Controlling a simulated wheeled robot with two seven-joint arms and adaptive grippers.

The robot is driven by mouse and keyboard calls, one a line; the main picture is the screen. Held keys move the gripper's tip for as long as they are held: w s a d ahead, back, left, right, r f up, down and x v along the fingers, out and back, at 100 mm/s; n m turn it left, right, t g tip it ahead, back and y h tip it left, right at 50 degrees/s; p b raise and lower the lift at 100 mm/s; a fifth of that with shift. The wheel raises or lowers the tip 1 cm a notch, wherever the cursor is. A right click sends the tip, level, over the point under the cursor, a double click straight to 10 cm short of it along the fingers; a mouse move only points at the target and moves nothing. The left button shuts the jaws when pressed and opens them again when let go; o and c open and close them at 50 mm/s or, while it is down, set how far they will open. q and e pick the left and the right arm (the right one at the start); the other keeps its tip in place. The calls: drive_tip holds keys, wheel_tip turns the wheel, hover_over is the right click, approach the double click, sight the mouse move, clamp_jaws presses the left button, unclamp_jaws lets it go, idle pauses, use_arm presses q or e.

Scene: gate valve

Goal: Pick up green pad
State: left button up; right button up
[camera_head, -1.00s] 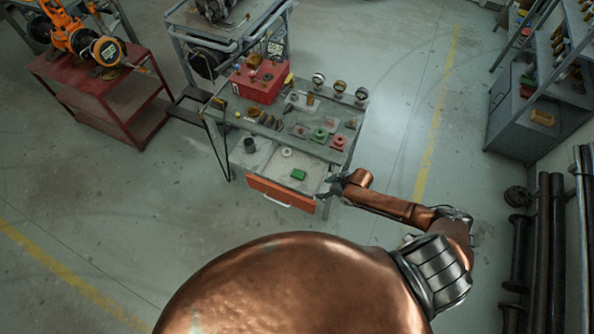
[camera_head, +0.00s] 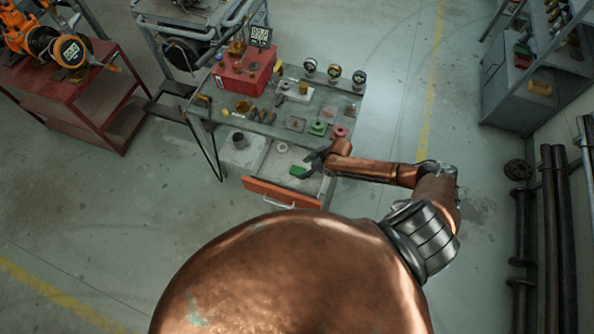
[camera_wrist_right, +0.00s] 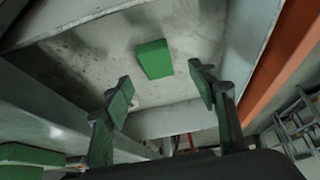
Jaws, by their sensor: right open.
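The green pad (camera_head: 298,171) is a small flat block lying in the open drawer (camera_head: 268,160) of the grey workbench. In the right wrist view the green pad (camera_wrist_right: 154,59) lies on the drawer floor, beyond and between my fingertips. My right gripper (camera_head: 313,164) is at the right side of the drawer, just beside the pad in the head view. In the right wrist view my right gripper (camera_wrist_right: 160,86) has its two fingers, with green inner pads, spread apart with nothing between them. My left gripper is not in view.
The drawer's orange front (camera_head: 281,192) is pulled out. A white ring (camera_head: 282,147) lies in the drawer. The bench top holds a red box (camera_head: 244,75), gauges (camera_head: 334,71) and a green valve part (camera_head: 318,128). Drawer walls rise around the pad.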

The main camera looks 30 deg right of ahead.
sight(298, 170)
drive_tip(key=x, duration=0.4)
drive_tip(key=shift+w+f, duration=0.35)
drive_tip(key=shift+w, duration=0.05)
drive_tip(key=shift+f, duration=0.25)
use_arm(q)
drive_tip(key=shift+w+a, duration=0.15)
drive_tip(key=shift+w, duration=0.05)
use_arm(e)
drive_tip(key=c, duration=0.9)
